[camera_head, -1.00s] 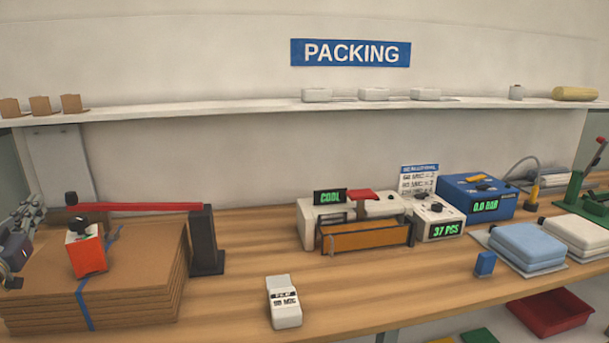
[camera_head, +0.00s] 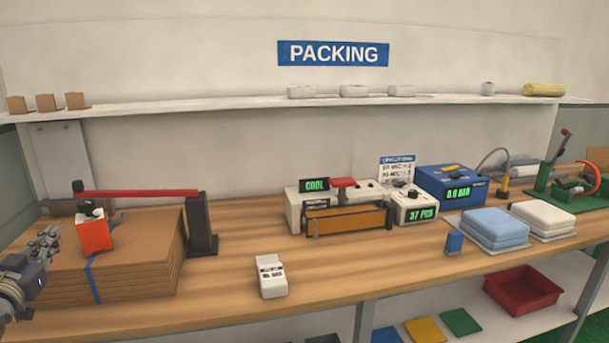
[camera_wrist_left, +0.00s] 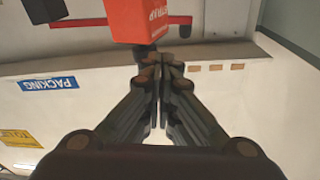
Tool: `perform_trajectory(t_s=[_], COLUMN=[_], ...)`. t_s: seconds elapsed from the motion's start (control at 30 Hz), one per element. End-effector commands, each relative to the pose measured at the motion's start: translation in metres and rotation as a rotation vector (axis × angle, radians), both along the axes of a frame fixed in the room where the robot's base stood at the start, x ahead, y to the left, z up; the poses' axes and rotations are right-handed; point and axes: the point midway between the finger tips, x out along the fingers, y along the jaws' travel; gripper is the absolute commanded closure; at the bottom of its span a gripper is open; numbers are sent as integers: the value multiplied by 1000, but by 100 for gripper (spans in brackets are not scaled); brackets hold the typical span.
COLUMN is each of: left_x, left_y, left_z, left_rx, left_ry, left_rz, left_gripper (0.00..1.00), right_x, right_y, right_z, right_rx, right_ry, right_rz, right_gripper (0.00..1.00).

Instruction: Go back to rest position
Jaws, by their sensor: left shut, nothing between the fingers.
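My left gripper (camera_head: 48,240) is at the left edge of the head view, beside the left end of the cardboard stack. In the left wrist view my left gripper (camera_wrist_left: 160,65) has its fingers together with nothing between them. An orange-red box-shaped tool (camera_head: 94,232) stands on the stack just right of the gripper. It also shows close beyond the fingertips in the left wrist view (camera_wrist_left: 145,18); whether they touch it is hard to tell there, but the head view shows a gap. My right gripper is not in view.
A flat cardboard stack (camera_head: 140,258) with a blue strap fills the bench's left end. A red arm on a dark post (camera_head: 203,225) reaches over it. A white handheld device (camera_head: 270,277) lies mid-bench, with open wood around it. Blue and white folded pads (camera_head: 495,226) lie at right.

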Motion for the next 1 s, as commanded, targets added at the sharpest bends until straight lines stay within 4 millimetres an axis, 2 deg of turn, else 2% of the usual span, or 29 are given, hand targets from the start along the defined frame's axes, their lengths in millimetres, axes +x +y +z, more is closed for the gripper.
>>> perform_trajectory(t_s=[0.03, 0.17, 0.27, 0.37, 0.4, 0.47, 0.5, 0.6, 0.67, 0.7, 0.8, 1.0], left_x=[0, -3, -10, -26, -36, -54, -69, -112, -142, -164, -217, -297], left_y=[-11, -36, -62, -100, -118, -145, -164, -209, -236, -252, -288, -330], left_z=[-16, -54, -91, -142, -165, -196, -217, -262, -285, -297, -319, -331], left_rx=[-4, -8, -13, -19, -22, -24, -26, -34, -38, -42, -54, -80], left_ry=[30, 117, 199, 317, 373, 457, 515, 662, 752, 810, 947, 1139], left_rz=[-8, -20, -35, -56, -64, -79, -88, -111, -124, -130, -145, -158], left_gripper=[100, 100, 100, 100, 100, 100, 100, 100, 100, 100, 100, 100], right_x=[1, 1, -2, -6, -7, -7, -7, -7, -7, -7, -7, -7], right_y=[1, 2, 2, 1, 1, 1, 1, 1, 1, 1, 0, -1], right_z=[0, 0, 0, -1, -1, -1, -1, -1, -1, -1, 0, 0], right_rx=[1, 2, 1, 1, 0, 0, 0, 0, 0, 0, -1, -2], right_ry=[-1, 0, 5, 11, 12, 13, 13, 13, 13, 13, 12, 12], right_rz=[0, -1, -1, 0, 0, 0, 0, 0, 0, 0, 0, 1], right_gripper=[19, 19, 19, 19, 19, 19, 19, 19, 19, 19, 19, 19])
